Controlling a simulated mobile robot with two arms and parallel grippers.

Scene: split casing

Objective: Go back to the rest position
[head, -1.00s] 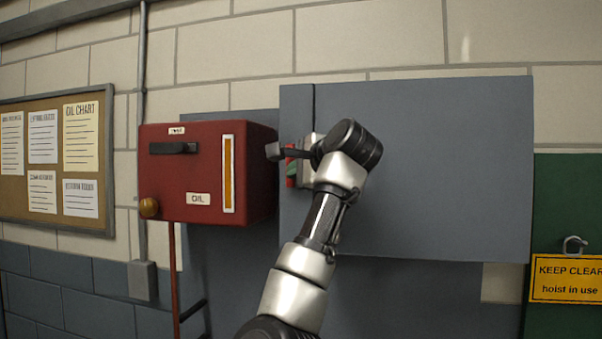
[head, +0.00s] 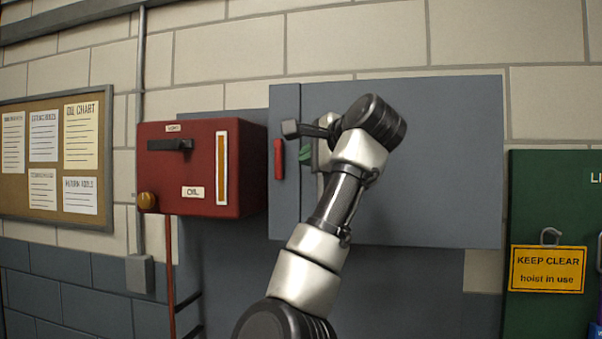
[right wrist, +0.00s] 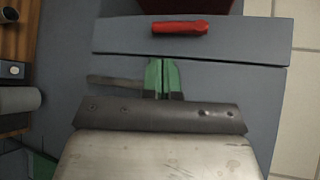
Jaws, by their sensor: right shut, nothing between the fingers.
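My right gripper (head: 305,154) is in front of the grey casing (head: 440,165), with its green fingertips just right of the red handle (head: 278,159). In the right wrist view, its green fingers (right wrist: 162,78) are together with nothing between them. The red handle (right wrist: 180,28) lies beyond the fingertips there, apart from them. The handle sits on the casing's narrow left section, left of a vertical seam. My right arm hides part of the casing. My left gripper is in neither view.
A red oil box (head: 195,170) with a black lever and brass knob is on the wall left of the casing. A notice board (head: 105,155) hangs far left. A green panel (head: 530,190) with a yellow sign (head: 547,269) is at right.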

